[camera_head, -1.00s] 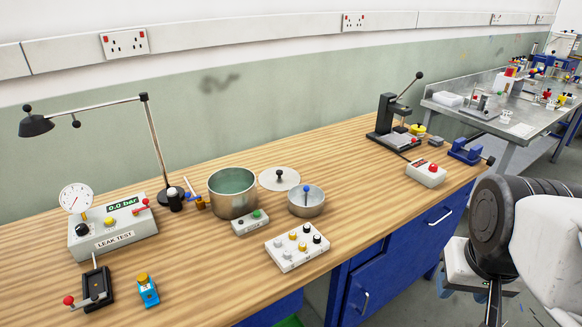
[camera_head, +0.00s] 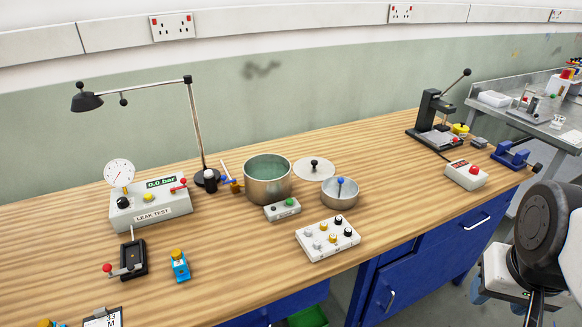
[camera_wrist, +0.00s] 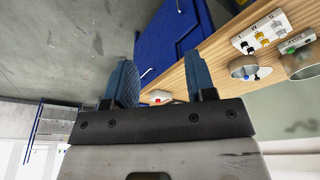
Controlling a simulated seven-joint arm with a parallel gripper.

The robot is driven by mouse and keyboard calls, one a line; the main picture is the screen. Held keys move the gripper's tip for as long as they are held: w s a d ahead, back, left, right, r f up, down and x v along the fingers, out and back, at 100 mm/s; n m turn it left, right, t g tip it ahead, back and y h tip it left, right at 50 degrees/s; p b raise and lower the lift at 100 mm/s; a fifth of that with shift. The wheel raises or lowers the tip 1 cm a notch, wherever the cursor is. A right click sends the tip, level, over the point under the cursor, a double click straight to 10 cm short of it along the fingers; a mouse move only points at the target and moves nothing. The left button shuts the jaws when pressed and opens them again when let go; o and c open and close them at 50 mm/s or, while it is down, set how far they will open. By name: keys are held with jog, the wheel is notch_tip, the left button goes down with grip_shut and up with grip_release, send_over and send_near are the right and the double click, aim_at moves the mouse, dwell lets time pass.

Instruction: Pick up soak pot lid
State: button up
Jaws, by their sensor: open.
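The soak pot lid, a flat pale grey disc with a black knob (camera_head: 314,168), lies on the wooden bench in the head view. It is right of the open metal pot (camera_head: 267,190) and behind a small metal bowl (camera_head: 340,196) holding a blue-knobbed item. My gripper (camera_wrist: 162,78) is open and empty in the wrist view, its two blue fingers apart. It is off the bench's front, well right of the lid.
A small control box (camera_head: 282,209) stands before the pot, and a white block with several knobs (camera_head: 328,239) before the bowl. A lamp (camera_head: 200,130) and leak tester (camera_head: 151,207) stand left. A press (camera_head: 433,125) stands right. Bare bench lies between bowl and press.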

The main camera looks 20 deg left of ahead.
jog(key=shift+o, duration=0.4)
jog(key=w+a+r+n, duration=0.2)
jog(key=w+a, duration=0.1)
jog(key=w, duration=0.6)
jog(key=w+a+r+n, duration=0.3)
jog(key=w, duration=0.6)
jog(key=n+g, duration=0.3)
jog(key=n, duration=1)
send_over(314, 161)
jog(key=f, duration=2.1)
jog(key=shift+s+d+f, duration=0.15)
jog(key=shift+s+d, duration=0.05)
jog(key=shift+d, duration=0.1)
jog(key=shift+w+a+f, duration=0.2)
jog(key=shift+a+f, duration=0.15)
